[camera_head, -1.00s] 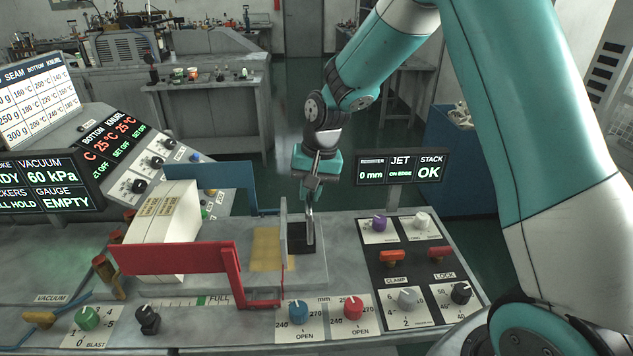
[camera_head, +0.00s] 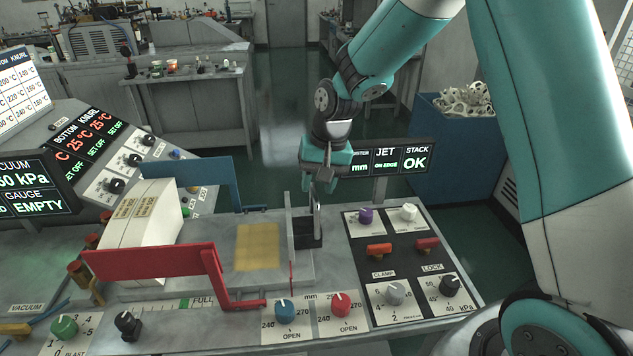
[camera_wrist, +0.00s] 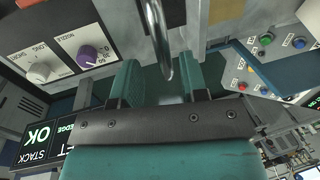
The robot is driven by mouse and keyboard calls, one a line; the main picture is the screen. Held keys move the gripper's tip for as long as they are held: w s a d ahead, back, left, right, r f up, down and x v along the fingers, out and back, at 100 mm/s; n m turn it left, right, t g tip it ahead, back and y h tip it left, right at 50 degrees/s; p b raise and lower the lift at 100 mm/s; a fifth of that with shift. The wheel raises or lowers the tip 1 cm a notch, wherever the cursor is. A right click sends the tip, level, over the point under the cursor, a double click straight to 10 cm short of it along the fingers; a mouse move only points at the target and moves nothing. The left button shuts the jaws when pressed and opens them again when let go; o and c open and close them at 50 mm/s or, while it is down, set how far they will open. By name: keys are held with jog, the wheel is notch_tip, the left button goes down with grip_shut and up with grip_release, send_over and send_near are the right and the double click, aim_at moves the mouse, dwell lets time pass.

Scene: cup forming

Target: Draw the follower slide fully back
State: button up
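The follower slide is a grey upright plate (camera_head: 290,228) on a black foot, with a shiny metal handle rod (camera_head: 317,218), at the right end of the bench channel. My gripper (camera_head: 318,188) is at the top of the rod. In the wrist view, the rod (camera_wrist: 158,35) comes down between my two gripper fingers (camera_wrist: 160,85). The fingers stand apart, and the rod lies nearer the right one; whether it touches is unclear. The white blank stack (camera_head: 135,215) stands at left. A bare yellow patch (camera_head: 258,247) lies between stack and plate.
A red guide (camera_head: 150,262) and a blue guide (camera_head: 195,178) flank the channel. A display (camera_head: 400,159) reading JET and STACK OK stands close behind my gripper.

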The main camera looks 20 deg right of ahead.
jog(key=s+d+r+b, duration=0.1)
jog(key=d+r+b, duration=0.1)
jog(key=r, duration=1.5)
jog(key=shift+d, duration=0.55)
jog(key=shift+s, duration=0.1)
jog(key=s+a+f+n+b, duration=0.1)
jog(key=s+a+f+n, duration=0.2)
jog(key=s, duration=0.5)
jog(key=s+a+f+n+y, duration=0.1)
jog(key=s+a+f+n, duration=0.2)
jog(key=s, duration=0.6)
jog(key=s+a+f+n+y+b, duration=0.1)
jog(key=s+a+f+n, duration=0.1)
jog(key=s+a+n, duration=0.2)
jog(key=s+a, duration=0.2)
jog(key=s, duration=0.2)
jog(key=shift+s+a+f+n+g+b, duration=0.2)
jog(key=shift+s+f+n+g+b, duration=0.05)
jog(key=shift+f+n+g+b, duration=0.15)
